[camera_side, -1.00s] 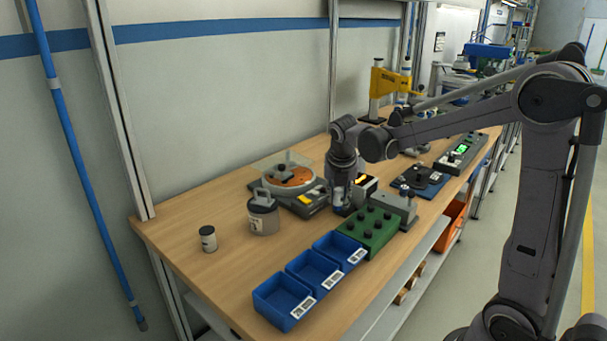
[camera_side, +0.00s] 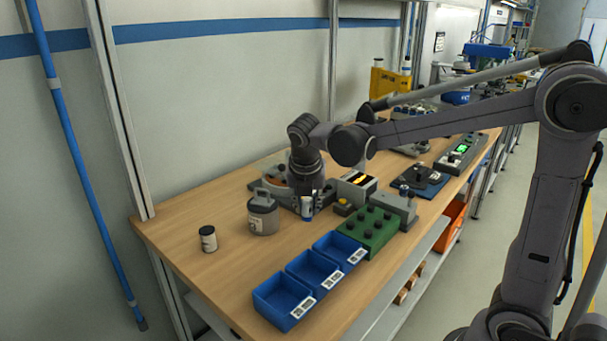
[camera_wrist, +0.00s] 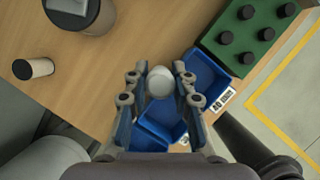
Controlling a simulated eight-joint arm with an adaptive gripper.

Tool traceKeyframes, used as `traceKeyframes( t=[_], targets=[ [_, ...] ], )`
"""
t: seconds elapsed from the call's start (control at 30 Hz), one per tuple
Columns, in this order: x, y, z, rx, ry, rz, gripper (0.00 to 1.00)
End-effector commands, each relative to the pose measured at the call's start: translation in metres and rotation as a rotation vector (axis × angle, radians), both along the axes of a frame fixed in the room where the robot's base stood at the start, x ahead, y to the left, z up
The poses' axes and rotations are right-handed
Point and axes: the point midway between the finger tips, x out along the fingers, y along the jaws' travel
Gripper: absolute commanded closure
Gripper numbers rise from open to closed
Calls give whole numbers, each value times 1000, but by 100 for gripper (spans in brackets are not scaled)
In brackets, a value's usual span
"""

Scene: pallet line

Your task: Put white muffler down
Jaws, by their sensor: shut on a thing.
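My gripper (camera_wrist: 160,85) is shut on the white muffler (camera_wrist: 160,80), a small pale rounded piece between the two fingers in the wrist view. In the side view my gripper (camera_side: 307,208) points down above the wooden bench, right of the lidded grey canister (camera_side: 263,214) and behind the blue bins. The muffler is too small to make out clearly there. Its lower end is hidden in the wrist view, and I cannot tell how high it is above the bench.
Three blue bins (camera_side: 270,300) line the bench's front edge, beside a green block with black knobs (camera_side: 384,232). A small black-lidded jar (camera_side: 208,240) stands at left. A turntable-like device is partly hidden behind my gripper. Bare wood lies between canister and bins.

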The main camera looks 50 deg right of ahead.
Motion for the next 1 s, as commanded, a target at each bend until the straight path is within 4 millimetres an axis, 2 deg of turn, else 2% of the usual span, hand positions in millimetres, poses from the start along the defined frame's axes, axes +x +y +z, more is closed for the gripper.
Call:
traceKeyframes(
  t=[0.17, 0.6, 0.7, 0.87, 1.0],
  targets=[
    [7, 22, -9, -2, -1, 3, 100],
    [41, 97, -59, -2, 0, 3, 100],
    [46, 107, -66, -2, -1, 1, 100],
    [48, 113, -72, -2, -1, 0, 100],
    [48, 113, -90, -1, -1, -1, 100]
  ],
)
